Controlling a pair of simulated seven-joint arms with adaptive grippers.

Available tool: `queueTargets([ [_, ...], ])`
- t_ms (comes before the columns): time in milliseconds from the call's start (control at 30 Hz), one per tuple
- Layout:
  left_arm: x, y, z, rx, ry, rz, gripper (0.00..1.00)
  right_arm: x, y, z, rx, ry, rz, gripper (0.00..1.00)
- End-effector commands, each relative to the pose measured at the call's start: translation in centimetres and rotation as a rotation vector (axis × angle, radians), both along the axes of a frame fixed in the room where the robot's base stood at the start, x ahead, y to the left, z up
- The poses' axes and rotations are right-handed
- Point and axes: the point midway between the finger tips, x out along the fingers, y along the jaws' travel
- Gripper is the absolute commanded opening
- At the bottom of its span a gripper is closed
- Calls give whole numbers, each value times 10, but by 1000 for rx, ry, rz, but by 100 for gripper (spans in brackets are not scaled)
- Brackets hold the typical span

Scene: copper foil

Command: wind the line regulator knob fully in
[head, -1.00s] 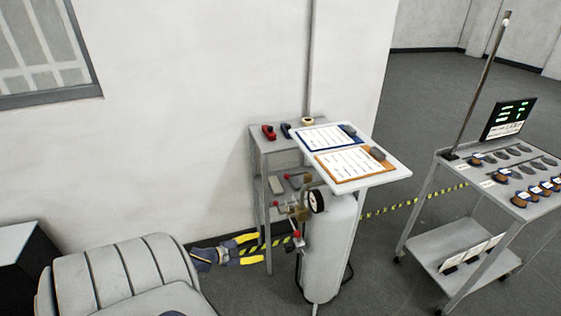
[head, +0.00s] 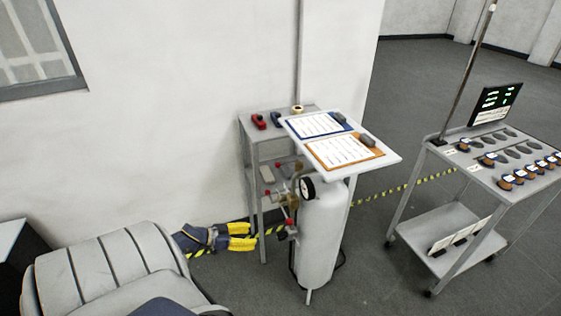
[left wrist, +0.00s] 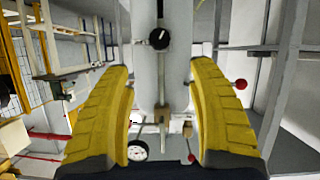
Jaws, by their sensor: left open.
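My left gripper (head: 254,236) has yellow fingers and is open and empty, at the left of the white gas cylinder (head: 318,238). Brass regulator fittings (head: 283,196), a round gauge (head: 307,188) and red handles (head: 289,222) sit at the cylinder's upper left. In the left wrist view, the open fingers (left wrist: 160,66) frame a pale vertical body with a black round knob (left wrist: 159,38) bearing a white mark. The knob lies between and beyond the fingertips, apart from them. I cannot tell whether it is the line regulator knob. My right gripper is not in view.
A grey stand (head: 248,150) with red and blue items is behind the cylinder. A white board (head: 384,164) with two clipboards overhangs the cylinder. A trolley (head: 505,185) stands at right. Yellow-black floor tape (head: 365,198) runs behind. A red ball (left wrist: 240,84) shows right of the fingers.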

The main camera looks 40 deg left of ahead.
Motion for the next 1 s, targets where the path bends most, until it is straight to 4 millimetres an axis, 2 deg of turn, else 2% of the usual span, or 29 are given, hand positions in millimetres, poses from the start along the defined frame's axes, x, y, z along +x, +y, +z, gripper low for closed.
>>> queueTargets([
  [200,32,-15,-13,0,-3,1,59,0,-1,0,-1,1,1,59],
  [600,85,-39,-38,1,-2,2,59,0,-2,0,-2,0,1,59],
  [1000,116,-54,-53,2,-1,1,59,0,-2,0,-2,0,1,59],
])
